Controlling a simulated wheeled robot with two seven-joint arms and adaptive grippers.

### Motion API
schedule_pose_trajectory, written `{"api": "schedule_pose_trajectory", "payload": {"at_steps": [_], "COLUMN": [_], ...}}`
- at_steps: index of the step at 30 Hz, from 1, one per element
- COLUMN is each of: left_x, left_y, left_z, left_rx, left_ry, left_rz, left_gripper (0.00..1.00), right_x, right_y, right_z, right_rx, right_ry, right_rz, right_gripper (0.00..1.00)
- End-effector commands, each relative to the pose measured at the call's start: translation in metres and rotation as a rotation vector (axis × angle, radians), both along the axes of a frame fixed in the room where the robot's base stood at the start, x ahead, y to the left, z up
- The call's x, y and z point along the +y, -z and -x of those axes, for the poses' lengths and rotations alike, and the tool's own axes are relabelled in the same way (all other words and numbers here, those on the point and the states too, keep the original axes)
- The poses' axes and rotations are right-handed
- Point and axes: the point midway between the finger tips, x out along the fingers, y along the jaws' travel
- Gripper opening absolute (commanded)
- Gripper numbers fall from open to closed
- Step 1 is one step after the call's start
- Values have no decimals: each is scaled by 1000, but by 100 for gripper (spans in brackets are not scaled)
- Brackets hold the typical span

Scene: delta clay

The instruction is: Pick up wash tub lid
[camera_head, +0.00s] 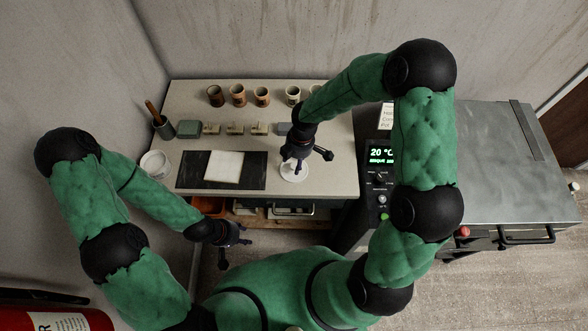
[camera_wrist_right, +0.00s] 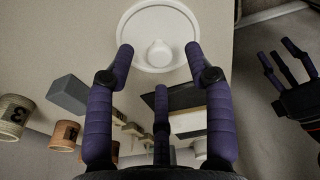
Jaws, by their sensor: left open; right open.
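The wash tub lid is a white round disc with a knob in its middle. It lies on the table in the head view (camera_head: 294,172), partly hidden by my right gripper (camera_head: 299,160). In the right wrist view the lid (camera_wrist_right: 158,15) is at the top centre, with its knob between and beyond the fingertips of my right gripper (camera_wrist_right: 157,62). That gripper is open and empty above the lid; whether a finger touches it I cannot tell. My left gripper (camera_head: 232,240) is open and empty in front of the table's front edge.
A white tub (camera_head: 155,163) stands at the table's left edge. A dark mat (camera_head: 190,170) with a white slab (camera_head: 224,166) lies left of the lid. Several cups (camera_head: 238,95) line the back. A grey-green box (camera_head: 189,129) and small blocks stand behind the mat. A control panel (camera_head: 380,180) is at right.

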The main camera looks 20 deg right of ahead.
Motion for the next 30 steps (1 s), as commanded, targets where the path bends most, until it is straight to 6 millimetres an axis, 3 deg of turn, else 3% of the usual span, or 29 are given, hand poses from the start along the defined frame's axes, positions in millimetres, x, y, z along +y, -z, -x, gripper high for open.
{"api": "schedule_pose_trajectory", "payload": {"at_steps": [4,12,17,18,30], "left_x": [0,0,0,0,0], "left_y": [9,8,8,8,7], "left_z": [0,0,0,0,0], "left_rx": [0,0,0,0,0], "left_ry": [0,0,0,0,0], "left_rz": [0,0,0,0,0], "left_gripper": [45,45,45,45,45], "right_x": [3,3,3,3,3], "right_y": [23,25,25,25,22], "right_z": [0,-1,0,0,-1], "right_rx": [3,-1,0,0,-1], "right_ry": [0,0,0,0,0], "right_rz": [0,0,0,0,0], "right_gripper": [54,54,8,3,0]}}
